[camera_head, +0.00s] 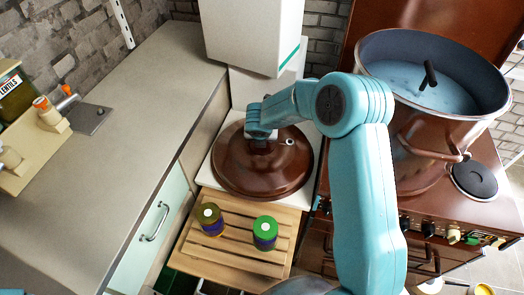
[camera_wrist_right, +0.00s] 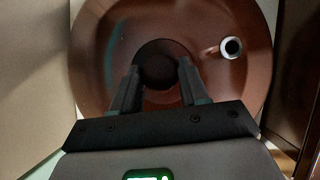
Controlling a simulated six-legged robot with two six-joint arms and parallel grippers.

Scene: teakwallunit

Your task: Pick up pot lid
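The pot lid (camera_head: 238,178) is a round, glossy brown dome with a small pale-rimmed vent, lying on a white surface in the middle of the head view. In the right wrist view the lid (camera_wrist_right: 104,62) fills most of the picture, with its dark round knob (camera_wrist_right: 157,62) near the middle. My right gripper (camera_wrist_right: 160,72) is over the lid with its two black fingers apart, one on each side of the knob's near part. Whether they touch the knob cannot be told. In the head view my wrist hides the knob. My left gripper is not in view.
A large brown pot (camera_head: 430,131) with a blue-grey inside and a black handle-like piece stands on the brown stove (camera_head: 418,196) at right. A slatted wooden board (camera_head: 228,242) with two jars is in front of the lid. The grey counter (camera_head: 120,135) at left has clear room.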

